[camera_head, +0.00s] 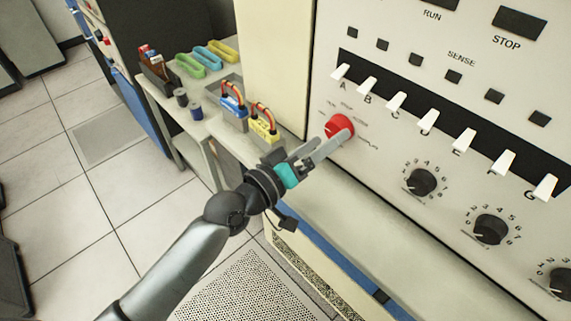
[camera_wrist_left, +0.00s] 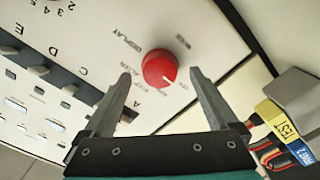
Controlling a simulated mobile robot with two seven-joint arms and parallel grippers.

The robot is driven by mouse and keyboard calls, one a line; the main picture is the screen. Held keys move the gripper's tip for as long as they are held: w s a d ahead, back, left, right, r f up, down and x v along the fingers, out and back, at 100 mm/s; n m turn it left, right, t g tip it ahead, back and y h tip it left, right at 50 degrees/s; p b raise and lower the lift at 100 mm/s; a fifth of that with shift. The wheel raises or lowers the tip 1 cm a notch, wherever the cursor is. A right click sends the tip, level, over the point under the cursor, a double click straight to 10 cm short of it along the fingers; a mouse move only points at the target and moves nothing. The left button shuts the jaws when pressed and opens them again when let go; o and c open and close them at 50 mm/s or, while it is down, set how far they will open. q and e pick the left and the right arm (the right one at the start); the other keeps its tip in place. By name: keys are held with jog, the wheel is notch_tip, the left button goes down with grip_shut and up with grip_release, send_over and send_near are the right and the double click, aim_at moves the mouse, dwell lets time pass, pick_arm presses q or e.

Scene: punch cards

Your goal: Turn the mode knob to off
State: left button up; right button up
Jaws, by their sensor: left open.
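The red mode knob (camera_head: 339,127) sits on the cream control panel at the left, below the row of white switches. In the left wrist view the knob (camera_wrist_left: 159,69) shows as a round red cap with labels around it, among them DISPLAY. My left gripper (camera_head: 325,143) is open just in front of the knob. In the left wrist view its two fingertips (camera_wrist_left: 160,75) stand apart on either side of the knob, with gaps visible. I cannot tell how far the tips are from the panel. The knob's pointer setting is hard to read. My right gripper is not in view.
White lever switches (camera_head: 397,101) and black dials (camera_head: 421,182) fill the panel to the right. A bench at the left holds a blue connector (camera_head: 234,114), a yellow connector (camera_head: 264,128) and colored trays (camera_head: 207,57). A ledge (camera_head: 350,215) runs below the panel.

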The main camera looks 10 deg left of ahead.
pick_arm(q)
jog(key=b+v, duration=0.1)
jog(key=v, duration=1.2)
jog(key=shift+b, duration=0.35)
jog(key=shift+s, duration=0.1)
